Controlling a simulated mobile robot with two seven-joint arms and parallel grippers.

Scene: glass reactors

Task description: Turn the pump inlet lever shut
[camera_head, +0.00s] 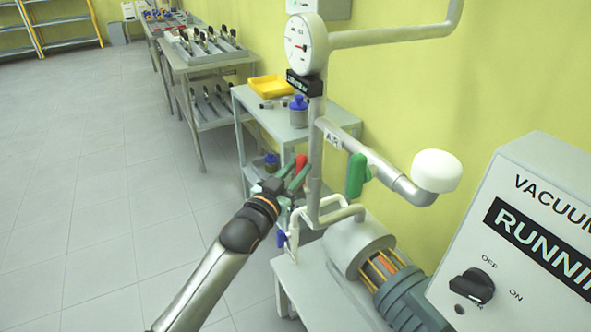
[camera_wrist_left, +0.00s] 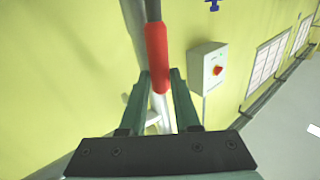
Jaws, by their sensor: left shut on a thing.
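A red lever handle (camera_head: 301,165) is beside the grey vertical pipe (camera_head: 316,150), left of the pump, in the head view. My left gripper (camera_head: 297,178) reaches it from the left and is shut on it. In the left wrist view the red handle (camera_wrist_left: 157,55) runs upright, with its lower end between the green fingers (camera_wrist_left: 159,82). The fingers hide part of the lever, and its pivot is hard to make out. The pump (camera_head: 365,255) stands below the pipes. My right gripper is not in view.
A green handle (camera_head: 355,175) hangs on the pipe marked AIR, with a white cap (camera_head: 436,171) at its end. A gauge (camera_head: 306,44) is above. The vacuum control box (camera_head: 530,235) reads RUNNING. A side table (camera_head: 291,125) stands behind; the floor at left is clear.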

